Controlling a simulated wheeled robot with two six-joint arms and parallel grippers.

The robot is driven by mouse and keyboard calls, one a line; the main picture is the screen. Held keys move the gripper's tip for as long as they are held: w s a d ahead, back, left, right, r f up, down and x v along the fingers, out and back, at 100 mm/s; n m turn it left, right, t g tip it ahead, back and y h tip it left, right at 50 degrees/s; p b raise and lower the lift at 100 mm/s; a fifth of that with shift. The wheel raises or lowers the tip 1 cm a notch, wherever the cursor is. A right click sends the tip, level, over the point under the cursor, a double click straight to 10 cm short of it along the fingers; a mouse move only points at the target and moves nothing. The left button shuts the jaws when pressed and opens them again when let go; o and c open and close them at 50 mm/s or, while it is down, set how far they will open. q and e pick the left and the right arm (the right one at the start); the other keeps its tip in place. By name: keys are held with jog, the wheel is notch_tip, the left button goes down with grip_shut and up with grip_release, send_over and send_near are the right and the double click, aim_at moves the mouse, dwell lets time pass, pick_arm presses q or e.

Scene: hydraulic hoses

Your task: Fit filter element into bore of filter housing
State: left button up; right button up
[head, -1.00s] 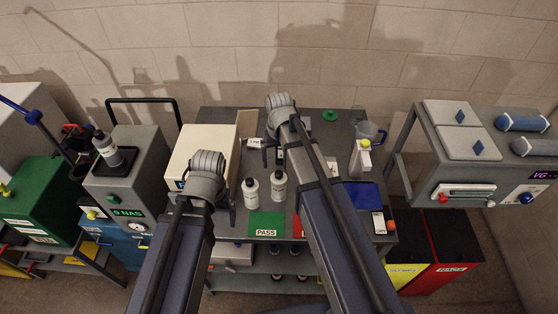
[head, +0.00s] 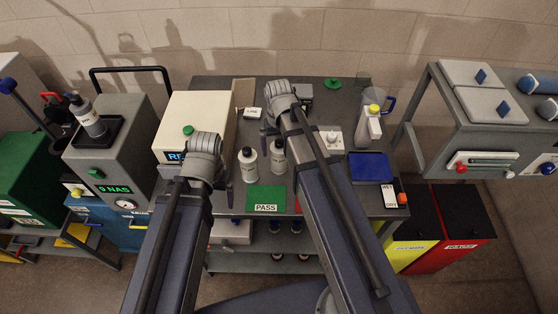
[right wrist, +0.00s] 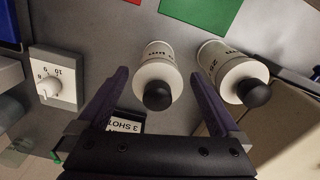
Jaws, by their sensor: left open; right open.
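I cannot pick out the filter element or the filter housing with certainty in either view. My right gripper (right wrist: 160,76) is open and empty above the bench. In the right wrist view one white bottle with a black cap (right wrist: 156,66) shows between its fingers, apparently below them. A second such bottle (right wrist: 222,68) shows beyond the right finger. The bottles also stand upright side by side in the head view, the left one (head: 248,166) and the right one (head: 279,158). My left gripper (head: 229,192) is open near the bench's front left, partly hidden by its own wrist.
A green PASS mat (head: 266,198) lies at the bench front. A cream box (head: 197,122) stands left, a spray bottle (head: 368,126) and a blue tray (head: 370,166) right. A dial block (right wrist: 52,86) is left of the fingers in the wrist view. A grey machine (head: 110,140) stands further left.

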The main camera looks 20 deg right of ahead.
jog(key=f+b, duration=0.5)
jog(key=shift+w+d+f, duration=0.1)
jog(key=shift+w+f, duration=0.05)
jog(key=shift+w, duration=0.1)
grip_shut()
dwell(0.9)
